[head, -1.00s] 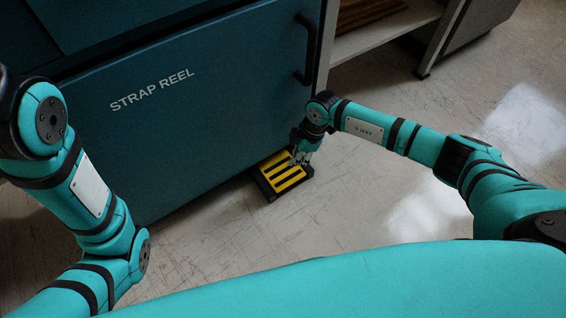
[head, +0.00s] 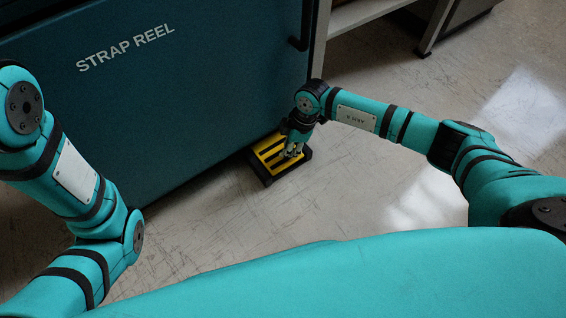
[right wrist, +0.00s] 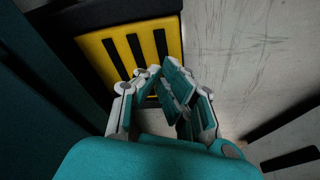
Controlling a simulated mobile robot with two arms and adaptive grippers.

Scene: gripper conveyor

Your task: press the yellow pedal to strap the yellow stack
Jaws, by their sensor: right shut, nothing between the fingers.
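The yellow pedal (head: 270,151), with black stripes and a black frame, lies on the floor against the base of the strap reel cabinet. It also shows in the right wrist view (right wrist: 92,46). My right gripper (head: 291,154) is over the right part of the pedal, pointing down, shut and empty. In the right wrist view its fingers (right wrist: 165,80) overlap the pedal's near edge; I cannot tell whether they touch it. My left gripper is out of the head view; only my left arm shows. The yellow stack is not in view.
The dark teal cabinet (head: 150,110) marked STRAP REEL stands behind and left of the pedal, with a black handle (head: 303,28). A shelf unit (head: 360,14) stands at the top right. The scratched floor (head: 400,80) is clear to the right.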

